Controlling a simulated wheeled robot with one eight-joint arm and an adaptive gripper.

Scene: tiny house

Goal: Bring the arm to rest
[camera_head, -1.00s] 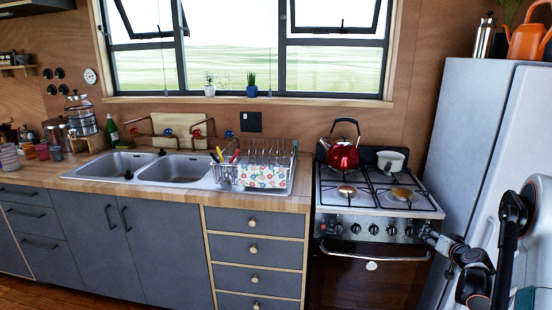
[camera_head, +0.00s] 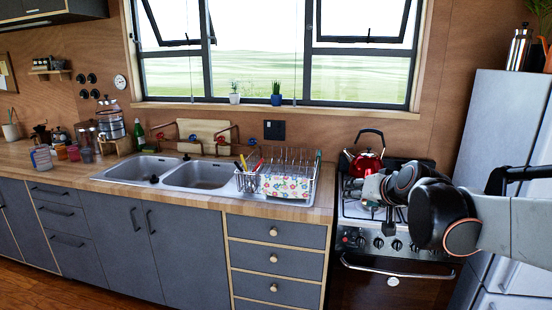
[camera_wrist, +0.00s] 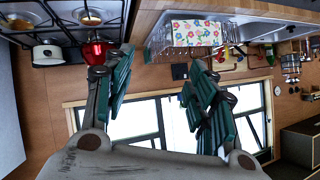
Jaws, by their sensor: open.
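My gripper (camera_wrist: 155,65) is open in the wrist view, with its two green-padded fingers apart and nothing between them. In the head view my arm (camera_head: 440,215) is bent in front of the stove (camera_head: 405,232), with its end pointing left over the stove top. The fingers are hard to make out there. The wrist view is turned upside down, with the window at the bottom and the counter at the top.
A red kettle (camera_head: 366,163) stands on the stove. The dish rack (camera_head: 306,190) with a flowered cloth and the double sink (camera_head: 200,175) are to the left. The fridge (camera_head: 495,130) stands close on the right. Jars and cups crowd the counter's left end.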

